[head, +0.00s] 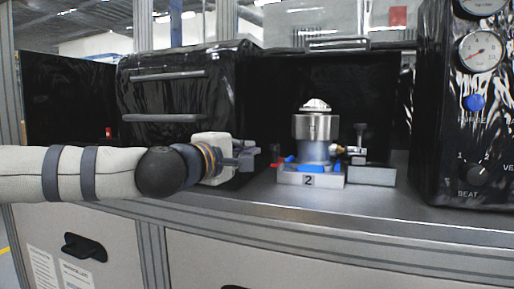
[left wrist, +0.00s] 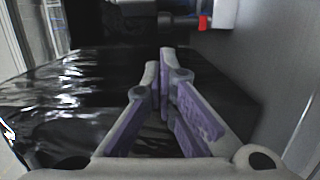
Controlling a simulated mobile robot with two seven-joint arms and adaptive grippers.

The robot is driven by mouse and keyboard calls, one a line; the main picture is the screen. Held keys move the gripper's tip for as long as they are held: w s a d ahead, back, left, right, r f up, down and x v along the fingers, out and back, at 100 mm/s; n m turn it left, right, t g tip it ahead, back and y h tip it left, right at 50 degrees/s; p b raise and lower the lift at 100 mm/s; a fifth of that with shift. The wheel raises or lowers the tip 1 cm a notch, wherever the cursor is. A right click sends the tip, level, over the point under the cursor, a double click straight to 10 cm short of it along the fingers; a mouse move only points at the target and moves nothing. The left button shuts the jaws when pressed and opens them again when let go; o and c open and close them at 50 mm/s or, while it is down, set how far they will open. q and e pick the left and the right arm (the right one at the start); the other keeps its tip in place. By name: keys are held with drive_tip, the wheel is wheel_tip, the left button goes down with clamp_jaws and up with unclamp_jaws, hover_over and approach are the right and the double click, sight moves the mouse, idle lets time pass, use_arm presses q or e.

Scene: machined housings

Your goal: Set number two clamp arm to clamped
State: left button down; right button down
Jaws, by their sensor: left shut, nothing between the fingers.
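The number two fixture (head: 310,179) is a light block marked 2 on the grey bench, with a round metal housing (head: 316,127) standing upright on it. A red-tipped part (head: 288,159), which may be the clamp arm, sticks out at the fixture's left side. A red tip (left wrist: 203,22) also shows at the top of the left wrist view. Whether the clamp arm is clamped, I cannot tell. My left gripper (head: 254,152) is left of the fixture, apart from it. Its fingers (left wrist: 160,62) are shut and empty. My right gripper is not in view.
A black glossy cabinet with bar handles (head: 165,118) stands behind my left arm. A black panel with a gauge (head: 481,52) and knobs stands at the right. A low grey block (head: 371,175) sits right of the fixture. The bench front (head: 400,209) is clear.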

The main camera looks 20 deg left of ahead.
use_arm(q)
drive_tip(key=shift+w+d, duration=0.25)
drive_tip(key=shift+w, duration=0.9)
drive_tip(key=shift+w+d, duration=0.2)
drive_tip(key=shift+w, duration=0.95)
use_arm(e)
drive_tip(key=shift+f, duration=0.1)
use_arm(q)
drive_tip(key=shift+d, duration=0.1)
drive_tip(key=shift+s+d+n+y, duration=0.15)
drive_tip(key=shift+n+y, duration=0.25)
drive_tip(key=shift+y, duration=0.2)
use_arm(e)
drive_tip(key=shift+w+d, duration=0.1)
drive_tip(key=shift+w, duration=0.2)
